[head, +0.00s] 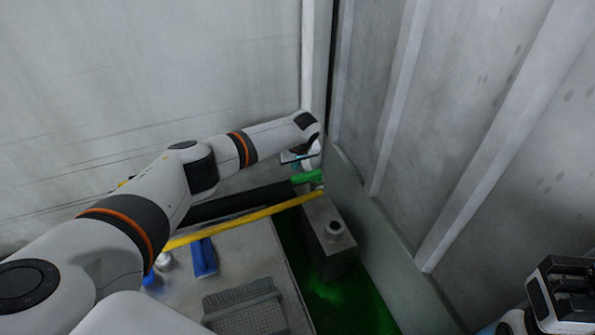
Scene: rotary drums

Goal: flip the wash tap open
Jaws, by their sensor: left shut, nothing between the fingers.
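My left arm reaches across from the lower left to the far corner, where my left gripper (296,157) is small and partly hidden by its own wrist. It is shut and holds nothing. Just below it is a short green bar (308,176), which may be the wash tap's lever; I cannot tell for sure, nor whether the gripper touches it. No tap body shows clearly. My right gripper (566,283) is at the lower right edge, cut off by the frame, far from the green bar; its jaw opening is unclear.
A yellow rail (245,223) crosses in front of the green bar. A grey box with a round fitting (333,236) stands in a green-lit channel (345,300). A blue object (204,257) and a grey grate (245,309) lie on the near deck. Ribbed wall panels (450,110) close off the right.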

